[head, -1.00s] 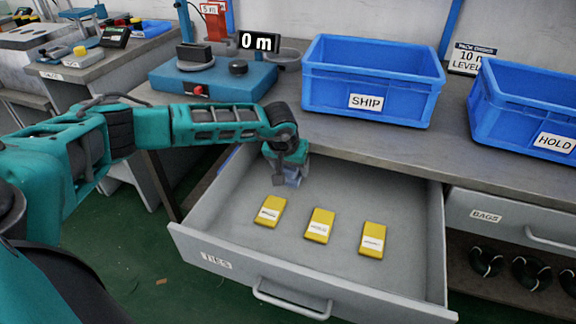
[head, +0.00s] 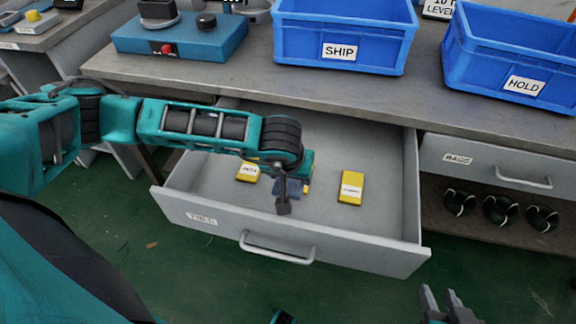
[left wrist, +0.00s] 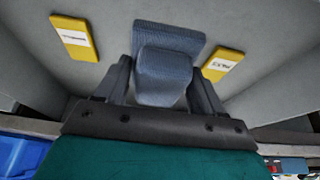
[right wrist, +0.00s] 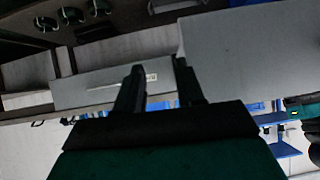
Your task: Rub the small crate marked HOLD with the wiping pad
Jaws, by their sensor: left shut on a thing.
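The blue crate marked HOLD (head: 490,72) stands on the bench at the upper right of the head view. My left gripper (head: 284,200) is inside the open drawer. It is shut on the blue-grey wiping pad (left wrist: 165,78), whose block is between the fingers in the left wrist view, with its wider flat base beyond. The pad also shows partly behind the gripper in the head view. I cannot tell whether it touches the drawer floor. My right gripper (head: 447,303) is open and empty at the bottom of the head view, in front of the bench.
The crate marked SHIP (head: 345,30) stands left of HOLD. A blue scale-like device (head: 180,40) is at the back left. The closed BAGS drawer (head: 485,165) is below HOLD.

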